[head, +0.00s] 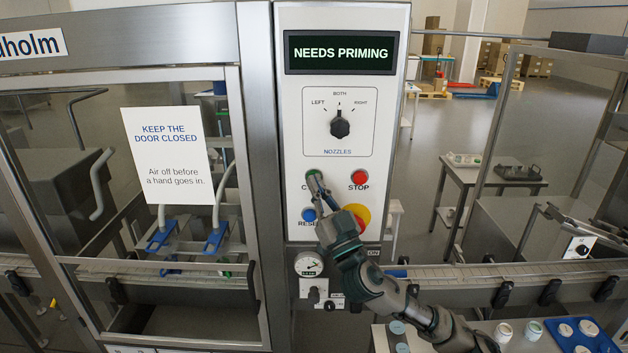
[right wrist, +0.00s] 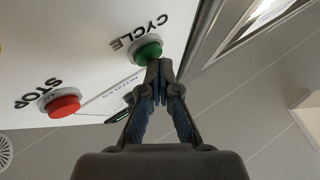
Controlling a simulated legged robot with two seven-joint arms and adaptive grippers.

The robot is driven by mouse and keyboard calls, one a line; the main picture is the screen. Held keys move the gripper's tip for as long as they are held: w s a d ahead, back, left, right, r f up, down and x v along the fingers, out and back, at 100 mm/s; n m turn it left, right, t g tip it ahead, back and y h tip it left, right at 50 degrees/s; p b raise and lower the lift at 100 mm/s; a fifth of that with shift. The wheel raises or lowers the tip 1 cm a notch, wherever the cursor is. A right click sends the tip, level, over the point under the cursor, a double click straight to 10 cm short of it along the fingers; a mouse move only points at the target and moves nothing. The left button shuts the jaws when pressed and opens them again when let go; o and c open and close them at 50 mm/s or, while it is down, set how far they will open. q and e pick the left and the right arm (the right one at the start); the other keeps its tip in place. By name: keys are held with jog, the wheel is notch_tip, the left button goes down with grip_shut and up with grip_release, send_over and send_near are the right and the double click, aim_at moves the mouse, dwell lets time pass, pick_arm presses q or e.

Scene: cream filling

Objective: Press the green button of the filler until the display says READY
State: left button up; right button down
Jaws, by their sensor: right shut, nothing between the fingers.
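The filler's control panel (head: 292,140) faces me, and its display (head: 341,52) reads NEEDS PRIMING. The green button (head: 314,174) is mostly covered by my right gripper in the head view. In the right wrist view the green button (right wrist: 147,51), marked CYCLE, shows right at the fingertips. My right gripper (head: 318,184) is shut and empty, its tips at the button. I cannot tell whether the tips touch it or press it in. The right gripper also shows in the wrist view (right wrist: 159,72). My left gripper is not in view.
A red STOP button (head: 359,178) is right of the green one. A blue reset button (head: 309,214) and a red-and-yellow button (head: 357,216) lie below. The nozzle knob (head: 340,127) is above. A door with a paper sign (head: 168,155) stands left; a conveyor (head: 530,272) runs right.

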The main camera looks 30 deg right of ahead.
jog(key=shift+w+d, duration=0.1)
jog(key=shift+w, duration=0.05)
dwell(0.6)
jog(key=shift+s+a, duration=0.55)
jog(key=shift+s, duration=0.15)
jog(key=shift+s+a, duration=0.1)
jog(key=shift+s+a, duration=0.4)
jog(key=shift+s, duration=0.3)
jog(key=shift+s+a, duration=0.45)
jog(key=shift+s, duration=0.2)
jog(key=shift+s+a, duration=0.4)
jog(key=shift+s, duration=0.3)
